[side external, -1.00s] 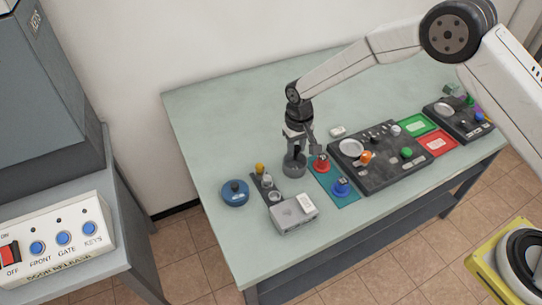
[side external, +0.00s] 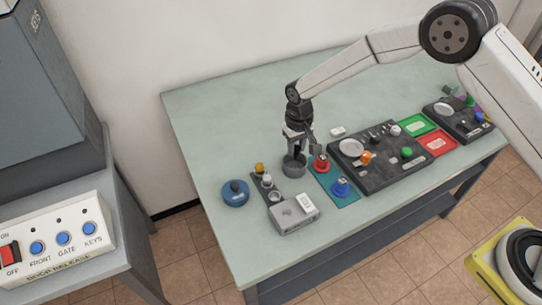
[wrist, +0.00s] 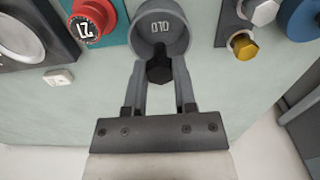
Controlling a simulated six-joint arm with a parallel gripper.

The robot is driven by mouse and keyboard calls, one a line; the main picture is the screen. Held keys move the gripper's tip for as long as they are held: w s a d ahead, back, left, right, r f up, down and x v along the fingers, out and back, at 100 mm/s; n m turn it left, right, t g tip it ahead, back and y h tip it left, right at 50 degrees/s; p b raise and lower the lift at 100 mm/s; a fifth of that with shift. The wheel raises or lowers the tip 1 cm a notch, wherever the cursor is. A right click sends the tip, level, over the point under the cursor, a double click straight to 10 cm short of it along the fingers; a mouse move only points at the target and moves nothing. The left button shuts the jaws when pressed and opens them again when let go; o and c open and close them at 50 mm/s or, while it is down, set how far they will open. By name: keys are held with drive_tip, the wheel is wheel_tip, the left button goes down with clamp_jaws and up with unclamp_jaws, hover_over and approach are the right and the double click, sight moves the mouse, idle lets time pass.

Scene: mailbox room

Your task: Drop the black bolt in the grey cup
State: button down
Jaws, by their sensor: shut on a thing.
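The grey cup (side external: 294,170) stands upright on the green table, left of the red knob. In the wrist view the cup (wrist: 181,42) shows from above, with a light marking inside. My gripper (wrist: 160,68) points down at the cup and is shut on the black bolt (wrist: 160,71). The bolt's dark hexagonal head is between the fingertips, over the near part of the cup's opening. In the side view my gripper (side external: 297,151) is right at the cup's mouth; the bolt is hard to make out there.
A red knob (side external: 321,164) and a blue knob (side external: 341,187) stand on a teal plate close right of the cup. A strip with small bolts (side external: 266,183), a grey box (side external: 293,214) and a blue round pot (side external: 235,193) are nearby.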

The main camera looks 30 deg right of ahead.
drive_tip(key=shift+f, duration=0.85)
drive_tip(key=shift+c, duration=0.5)
unclamp_jaws()
drive_tip(key=shift+r, duration=0.1)
drive_tip(key=shift+r, duration=2.9)
